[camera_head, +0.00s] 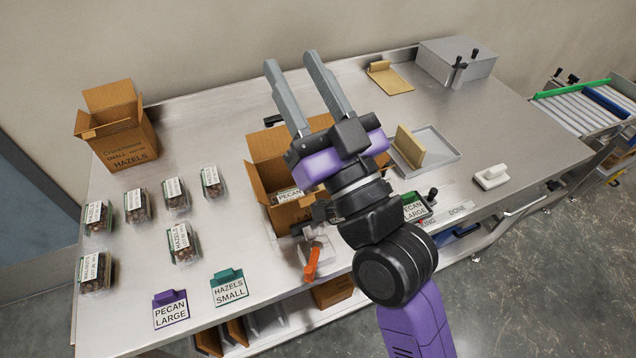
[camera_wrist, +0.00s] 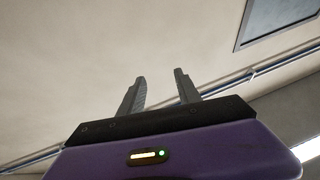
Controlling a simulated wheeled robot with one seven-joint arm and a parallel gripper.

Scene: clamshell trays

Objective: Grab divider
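No part is plainly marked as the divider. An upright tan board (camera_head: 408,147) stands at the left side of a shallow grey tray (camera_head: 443,140) right of my gripper. A second tan piece, a flat board with a raised block (camera_head: 390,80), lies farther back. My gripper (camera_head: 291,60) is raised over the table, its fingers pointing up and toward the back wall, apart from both boards. The wrist view shows its fingers (camera_wrist: 160,76) spread with nothing between them; only wall and ceiling lie beyond.
An open carton (camera_head: 262,160) stands partly hidden behind my arm. A HAZELS carton (camera_head: 125,145) and several clamshells (camera_head: 183,243) are at the left. A grey metal box (camera_head: 456,60) stands back right. Bare table shows between clamshells and carton.

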